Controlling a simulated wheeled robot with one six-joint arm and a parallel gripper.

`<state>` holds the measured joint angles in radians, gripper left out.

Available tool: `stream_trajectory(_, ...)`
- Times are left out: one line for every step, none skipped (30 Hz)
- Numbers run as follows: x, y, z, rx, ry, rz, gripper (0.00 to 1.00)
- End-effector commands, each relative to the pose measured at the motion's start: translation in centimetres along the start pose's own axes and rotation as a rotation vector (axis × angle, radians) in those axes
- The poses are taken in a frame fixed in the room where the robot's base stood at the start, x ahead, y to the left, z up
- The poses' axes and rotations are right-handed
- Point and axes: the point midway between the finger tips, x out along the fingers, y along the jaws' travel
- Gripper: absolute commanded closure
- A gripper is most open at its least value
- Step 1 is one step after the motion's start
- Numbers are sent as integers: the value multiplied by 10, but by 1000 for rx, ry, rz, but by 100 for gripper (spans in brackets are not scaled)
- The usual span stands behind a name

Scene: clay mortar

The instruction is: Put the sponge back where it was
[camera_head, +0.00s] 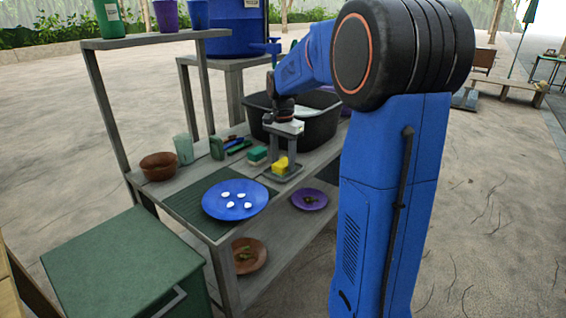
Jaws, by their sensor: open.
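A yellow sponge (280,166) rests on a small grey holder (290,176) on the bench top. A green sponge-like block (257,154) lies just to its left and slightly behind. Which of the two the task means I cannot tell. My gripper (283,156) points down directly over the yellow sponge, its fingers parted. The fingertips are low, close to the sponge; whether they touch it is too small to tell.
A black basin (322,126) stands right behind my gripper. A blue plate (235,199) with several white pieces lies on a green mat (184,207) in front. A brown bowl (158,166), a pale green cup (184,149) and brushes (236,146) are left. A purple plate (309,199) sits lower.

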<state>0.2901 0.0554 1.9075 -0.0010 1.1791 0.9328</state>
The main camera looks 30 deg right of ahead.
Motion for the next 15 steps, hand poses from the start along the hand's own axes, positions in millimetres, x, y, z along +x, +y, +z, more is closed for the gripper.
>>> stream_trajectory(-7, 0, 0, 0, 2, -3, 56)
stream_trajectory(-11, -1, 0, 0, 3, -3, 56)
stream_trajectory(-18, 0, 0, 0, 3, -3, 56)
stream_trajectory(-23, 0, 0, 0, 3, -4, 56)
stream_trajectory(-28, -1, 0, 0, 3, -4, 56)
stream_trajectory(-37, -1, -1, 0, 3, -4, 56)
stream_trajectory(-42, -1, -1, 0, 3, -4, 56)
stream_trajectory(-48, 0, 0, 0, 2, -3, 56)
stream_trajectory(-56, -1, -1, 0, 3, -4, 56)
stream_trajectory(-62, -1, 0, 0, 2, -3, 56)
stream_trajectory(-68, -1, 0, 0, 2, -3, 56)
stream_trajectory(-75, -1, 0, 0, 3, -3, 56)
stream_trajectory(-80, 0, 0, 0, 2, -3, 56)
stream_trajectory(-85, -1, 0, 0, 2, -3, 56)
stream_trajectory(-91, 0, 0, 0, 2, -3, 56)
